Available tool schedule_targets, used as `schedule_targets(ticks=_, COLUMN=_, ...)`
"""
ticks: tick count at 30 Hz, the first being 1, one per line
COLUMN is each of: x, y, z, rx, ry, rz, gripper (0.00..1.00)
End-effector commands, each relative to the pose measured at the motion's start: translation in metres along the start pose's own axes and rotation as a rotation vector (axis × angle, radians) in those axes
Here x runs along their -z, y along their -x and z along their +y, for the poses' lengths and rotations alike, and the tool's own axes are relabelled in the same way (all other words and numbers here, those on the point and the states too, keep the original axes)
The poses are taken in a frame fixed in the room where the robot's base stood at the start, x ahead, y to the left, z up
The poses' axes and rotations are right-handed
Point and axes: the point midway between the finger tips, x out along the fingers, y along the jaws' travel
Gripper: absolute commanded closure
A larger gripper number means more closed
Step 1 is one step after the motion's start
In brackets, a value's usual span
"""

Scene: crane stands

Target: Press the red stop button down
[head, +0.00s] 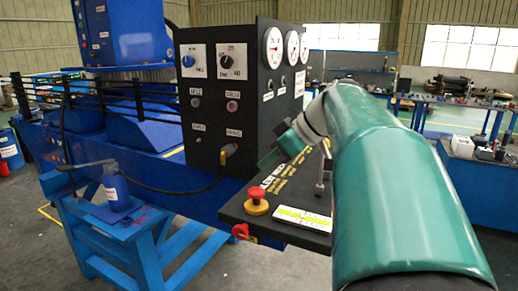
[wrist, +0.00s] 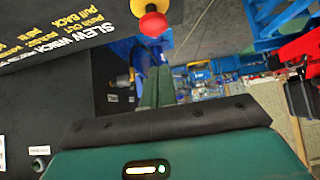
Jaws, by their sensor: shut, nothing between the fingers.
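The red stop button (head: 257,193) sits on a yellow base (head: 256,208) near the left front corner of a black console shelf (head: 285,228). In the wrist view the red button (wrist: 153,24) shows near the top, with its yellow base above it in the picture. My gripper (head: 266,160), green, is above and behind the button in the head view, apart from it. In the wrist view my gripper's two green fingers (wrist: 156,88) lie close together, shut and empty, below the button in the picture. My arm hides the right part of the shelf.
A black upright panel (head: 222,80) with knobs and gauges rises behind the shelf. A red knob (head: 240,231) sticks out from the shelf's front edge. A white-and-yellow scale (head: 302,218) lies right of the button.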

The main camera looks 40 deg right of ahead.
Motion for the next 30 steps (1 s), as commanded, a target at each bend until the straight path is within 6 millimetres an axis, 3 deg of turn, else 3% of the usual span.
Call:
schedule_targets(ticks=3, x=0.000, y=-0.025, z=-0.001, rx=0.003, ry=0.000, rz=-0.001, gripper=1.00)
schedule_targets(ticks=9, x=-0.022, y=-0.043, z=0.000, rx=0.002, ry=-0.002, rz=-0.001, gripper=1.00)
schedule_targets(ticks=23, x=-0.029, y=-0.049, z=0.000, rx=0.001, ry=0.000, rz=0.000, gripper=1.00)
schedule_targets(ticks=30, x=-0.043, y=-0.064, z=0.000, rx=0.002, ry=-0.001, rz=0.000, gripper=1.00)
